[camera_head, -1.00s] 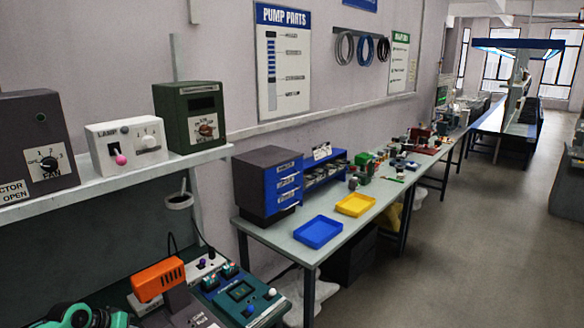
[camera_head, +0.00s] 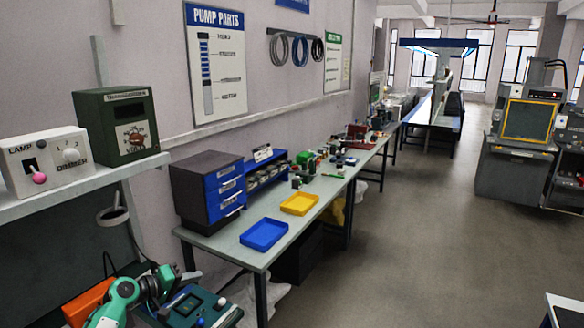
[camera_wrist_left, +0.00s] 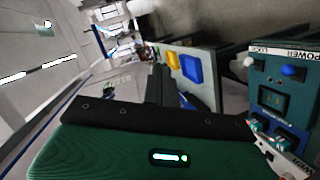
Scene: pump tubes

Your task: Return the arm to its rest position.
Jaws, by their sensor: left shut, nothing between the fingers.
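My left arm (camera_head: 128,298), teal and white, is bent at the lower left of the head view, over the bench and in front of an orange device (camera_head: 88,303). In the left wrist view my left gripper (camera_wrist_left: 159,82) shows as dark fingers pressed together, with nothing held. It points out over the room, apart from any object. A teal control box (camera_wrist_left: 272,95) with a blue and a white knob is at the right of that view. My right arm and gripper are out of view.
A shelf (camera_head: 80,187) with a lamp dimmer (camera_head: 45,162) and a green meter box (camera_head: 122,125) is above the arm. The control box (camera_head: 195,307) is beside it. A table holds blue (camera_head: 264,234) and yellow (camera_head: 299,203) trays.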

